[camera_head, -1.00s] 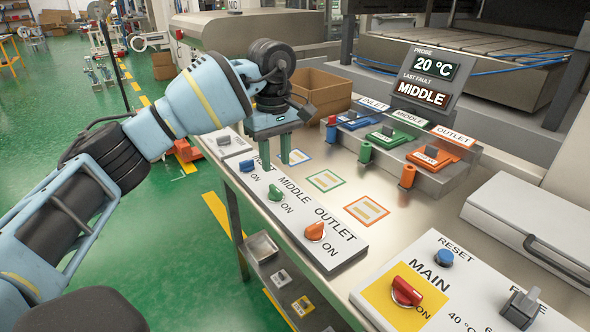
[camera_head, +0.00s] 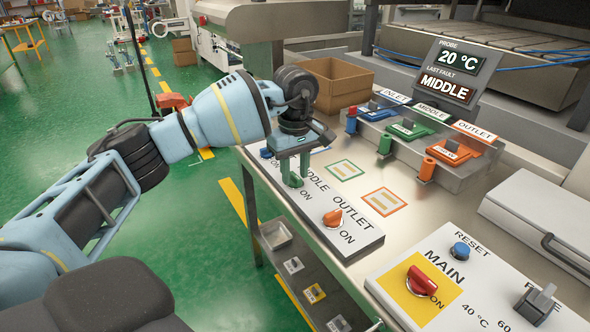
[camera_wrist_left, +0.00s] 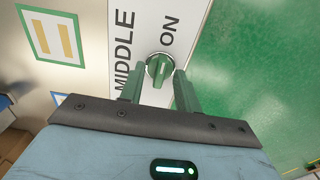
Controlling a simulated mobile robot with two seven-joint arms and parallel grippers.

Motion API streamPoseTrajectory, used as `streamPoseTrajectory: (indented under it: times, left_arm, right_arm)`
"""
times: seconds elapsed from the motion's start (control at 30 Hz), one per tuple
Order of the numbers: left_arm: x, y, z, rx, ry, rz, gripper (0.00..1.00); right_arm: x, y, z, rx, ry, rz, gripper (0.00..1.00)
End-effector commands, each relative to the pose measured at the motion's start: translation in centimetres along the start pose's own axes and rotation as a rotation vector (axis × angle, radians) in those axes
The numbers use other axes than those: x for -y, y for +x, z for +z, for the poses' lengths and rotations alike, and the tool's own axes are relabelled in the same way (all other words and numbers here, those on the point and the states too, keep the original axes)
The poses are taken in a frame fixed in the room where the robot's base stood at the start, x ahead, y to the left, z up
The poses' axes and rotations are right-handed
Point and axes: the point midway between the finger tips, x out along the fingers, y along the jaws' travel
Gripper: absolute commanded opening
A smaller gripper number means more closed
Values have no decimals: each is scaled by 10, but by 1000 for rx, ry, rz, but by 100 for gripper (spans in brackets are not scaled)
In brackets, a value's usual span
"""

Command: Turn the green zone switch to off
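The green zone switch (camera_head: 294,181) is a round green knob on the white panel (camera_head: 366,236), in the row labelled MIDDLE. In the left wrist view the green knob (camera_wrist_left: 160,67) shows beside the MIDDLE and ON lettering. My left gripper (camera_head: 294,173) points down at the switch, its two green fingers apart. In the left wrist view the gripper (camera_wrist_left: 158,84) has its fingertips on either side of the knob's near part, with a gap visible. Whether they touch it cannot be told. My right gripper is not in view.
A red MAIN switch (camera_head: 422,281) and blue RESET button (camera_head: 460,251) are on the nearer panel. A cardboard box (camera_head: 338,83) stands behind.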

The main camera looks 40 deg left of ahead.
Motion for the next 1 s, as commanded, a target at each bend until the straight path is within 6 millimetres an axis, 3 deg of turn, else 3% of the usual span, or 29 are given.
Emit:
streamPoseTrajectory:
  times: [0.27, 0.53, 1.0]
  left_arm:
    - [0, 2, 0, 0, 0, 0, 33]
    - [0, 1, 0, 0, 0, 0, 0]
    - [0, 0, 0, 0, -78, 1, 0]
  right_arm:
    - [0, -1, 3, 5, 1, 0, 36]
    - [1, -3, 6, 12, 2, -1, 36]
    - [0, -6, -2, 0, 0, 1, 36]
